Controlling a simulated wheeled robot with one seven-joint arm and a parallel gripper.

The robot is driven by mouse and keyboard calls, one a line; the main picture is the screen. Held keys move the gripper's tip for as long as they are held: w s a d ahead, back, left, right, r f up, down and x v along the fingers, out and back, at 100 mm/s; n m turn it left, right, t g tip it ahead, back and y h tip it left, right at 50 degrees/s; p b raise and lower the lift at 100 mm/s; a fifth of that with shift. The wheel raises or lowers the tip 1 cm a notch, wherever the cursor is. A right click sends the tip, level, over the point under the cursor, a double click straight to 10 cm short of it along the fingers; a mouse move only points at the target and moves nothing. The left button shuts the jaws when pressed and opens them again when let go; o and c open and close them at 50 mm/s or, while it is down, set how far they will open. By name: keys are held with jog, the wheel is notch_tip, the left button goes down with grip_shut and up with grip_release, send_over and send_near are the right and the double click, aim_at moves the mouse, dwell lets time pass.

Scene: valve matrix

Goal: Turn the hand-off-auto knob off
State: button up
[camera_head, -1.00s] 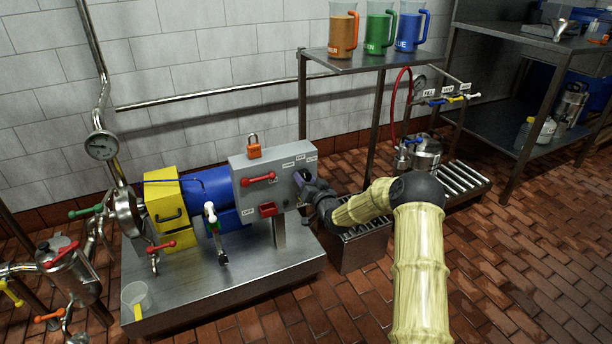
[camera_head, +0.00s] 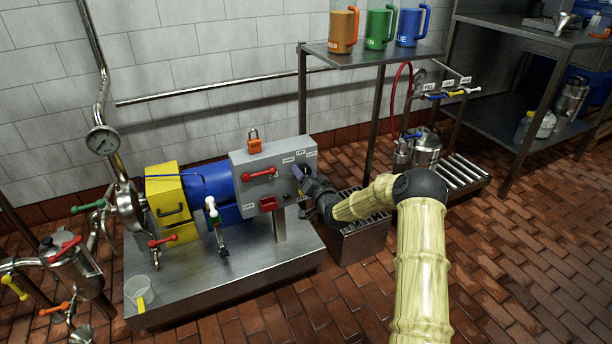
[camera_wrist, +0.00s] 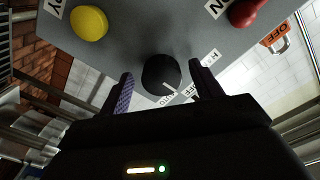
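The hand-off-auto knob (camera_wrist: 161,75) is a round black dial with a white pointer line on the grey control box (camera_head: 268,158). In the wrist view its pointer aims down and to the right, near partly hidden white labels. My gripper (camera_wrist: 160,88) is open, with one finger on each side of the knob and a visible gap to both. In the head view my gripper (camera_head: 306,180) is at the right end of the box front and covers the knob. The HAND, OFF and AUTO labels (camera_head: 300,154) show just above it.
The box also carries a red handle (camera_head: 259,174), a red part (camera_head: 268,203) and an orange padlock (camera_head: 254,140). A yellow button (camera_wrist: 89,22) is near one finger. A metal shelf post (camera_head: 302,95) stands behind the box.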

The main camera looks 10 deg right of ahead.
jog(key=shift+s+r, duration=0.1)
jog(key=p+v, duration=0.5)
jog(key=v, duration=1.2)
jog(key=shift+s, duration=0.1)
